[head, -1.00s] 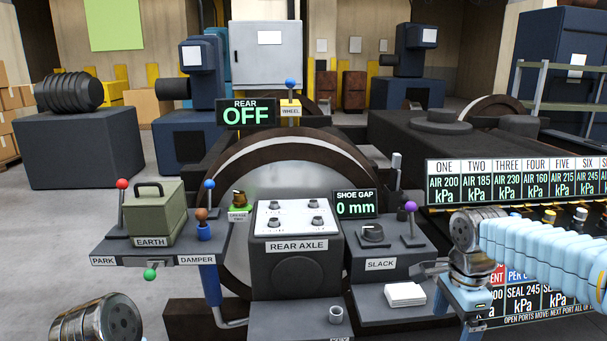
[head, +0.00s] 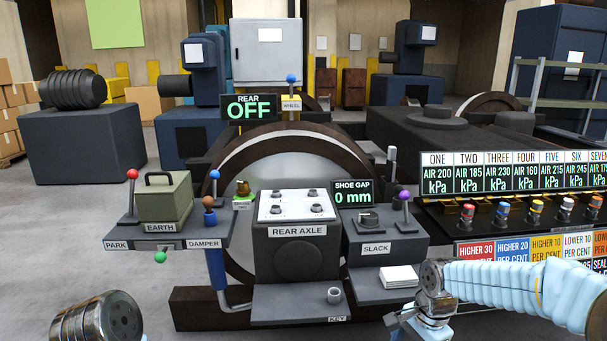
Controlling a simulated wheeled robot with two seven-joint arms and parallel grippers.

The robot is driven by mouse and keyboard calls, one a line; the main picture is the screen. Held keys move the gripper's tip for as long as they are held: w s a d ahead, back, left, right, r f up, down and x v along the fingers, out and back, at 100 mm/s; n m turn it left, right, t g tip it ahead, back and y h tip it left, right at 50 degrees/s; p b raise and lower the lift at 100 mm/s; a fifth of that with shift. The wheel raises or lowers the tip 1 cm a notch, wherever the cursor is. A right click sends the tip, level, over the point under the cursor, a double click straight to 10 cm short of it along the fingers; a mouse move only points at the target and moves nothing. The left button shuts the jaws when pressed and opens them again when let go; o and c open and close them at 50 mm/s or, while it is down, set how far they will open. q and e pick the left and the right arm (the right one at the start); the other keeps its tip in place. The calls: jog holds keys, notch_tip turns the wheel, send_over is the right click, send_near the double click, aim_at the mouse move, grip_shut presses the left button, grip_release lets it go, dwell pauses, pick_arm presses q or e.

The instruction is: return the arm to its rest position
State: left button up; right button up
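My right arm comes in from the lower right, and its gripper (head: 400,318) points down and left, low in front of the slack shelf. Its fingers are small and partly cut by the lower picture edge, so their opening cannot be told. No held object shows there. Of my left arm, only a metal wrist part shows at the lower left; its gripper is out of the picture.
The rear axle console (head: 297,250) stands ahead, with a key shelf (head: 265,306) below it. The slack shelf (head: 375,292) holds a white paper stack (head: 398,277). The earth shelf (head: 140,241) is at left. The gauge panel (head: 520,170) with several coloured knobs is at right.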

jog(key=s+a+f+n+y, duration=0.1)
jog(key=s+a+f+n, duration=0.25)
jog(key=f, duration=0.55)
jog(key=s+a+f+n+y, duration=0.1)
jog(key=s+a+f+n, duration=0.15)
jog(key=a+f, duration=0.45)
jog(key=s+a+f+n+y, duration=0.1)
jog(key=s+f+n, duration=0.3)
jog(key=s+f, duration=0.6)
jog(key=shift+a+f+n, duration=0.3)
jog(key=shift+f, duration=0.35)
